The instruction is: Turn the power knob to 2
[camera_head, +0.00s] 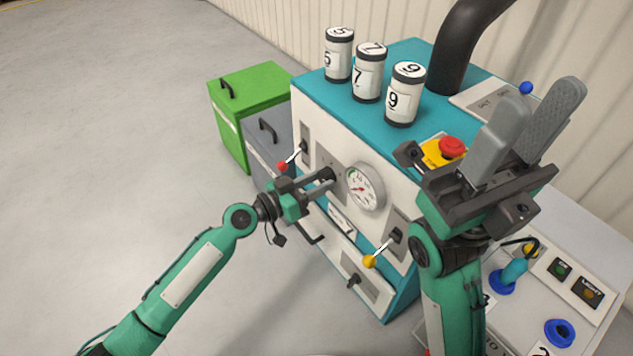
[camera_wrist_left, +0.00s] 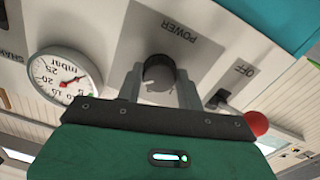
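The dark round power knob (camera_wrist_left: 158,72) sits on a grey plate lettered POWER, with a light mark on its edge. In the head view the knob (camera_head: 327,174) is partly hidden by my gripper. My left gripper (camera_wrist_left: 160,84) is open, with one finger on each side of the knob. Small gaps seem to show between fingers and knob; contact is hard to tell. The left gripper (camera_head: 324,180) points at the machine front in the head view. My right gripper (camera_head: 540,100) is raised at the right, its fingers apart with nothing between them. The knob's scale numbers are not readable.
A pressure gauge (camera_head: 365,188) is beside the knob. A red-tipped lever (camera_head: 283,166) and a yellow-tipped lever (camera_head: 369,261) stick out of the front. Numbered cans (camera_head: 405,95) stand on top near a red emergency button (camera_head: 452,146). A green cabinet (camera_head: 255,85) stands behind left.

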